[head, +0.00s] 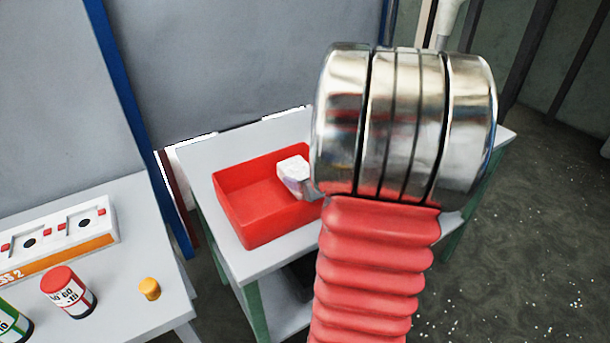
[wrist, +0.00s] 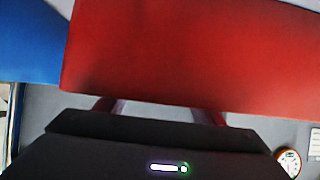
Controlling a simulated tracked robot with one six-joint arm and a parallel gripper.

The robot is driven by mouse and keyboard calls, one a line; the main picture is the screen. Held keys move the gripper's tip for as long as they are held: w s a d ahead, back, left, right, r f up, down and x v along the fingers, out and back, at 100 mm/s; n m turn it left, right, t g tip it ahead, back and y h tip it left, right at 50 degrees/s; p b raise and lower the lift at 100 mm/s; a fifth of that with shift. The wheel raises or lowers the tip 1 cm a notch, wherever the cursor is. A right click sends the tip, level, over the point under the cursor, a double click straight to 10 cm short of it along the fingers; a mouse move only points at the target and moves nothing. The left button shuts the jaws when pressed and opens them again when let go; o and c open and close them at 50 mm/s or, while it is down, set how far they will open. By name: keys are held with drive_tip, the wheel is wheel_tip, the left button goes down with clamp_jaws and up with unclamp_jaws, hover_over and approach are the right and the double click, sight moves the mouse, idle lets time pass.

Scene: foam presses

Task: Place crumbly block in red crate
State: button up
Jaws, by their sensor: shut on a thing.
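The red crate (head: 235,222) stands on a pale table, open at the top, with bare red floor showing on its left side. A small white block (head: 292,167), which I take as the crumbly block, shows over the crate's right part at the end of my gripper (head: 306,187). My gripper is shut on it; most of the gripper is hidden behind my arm. I cannot tell whether the block touches the crate. In the wrist view, the fingers of my gripper (wrist: 158,110) run up to a broad red surface, likely the crate, that hides their tips; the block does not show there.
A nearer table at left holds a white and orange panel (head: 62,242), a red-capped can (head: 68,290), a green-marked can (head: 12,322) and a small orange-yellow piece (head: 149,289). A blue post (head: 130,110) rises between the tables. A round dial (wrist: 288,161) shows in the wrist view.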

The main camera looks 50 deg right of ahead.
drive_tip(key=shift+f, duration=0.5)
drive_tip(key=o, duration=1.1)
drive_tip(key=shift+c, duration=0.2)
drive_tip(key=shift+r, duration=0.1)
drive_tip(key=shift+r, duration=0.5)
drive_tip(key=shift+s+r, duration=0.2)
drive_tip(key=shift+r, duration=0.05)
drive_tip(key=v, duration=1.1)
drive_tip(key=shift+s, duration=0.25)
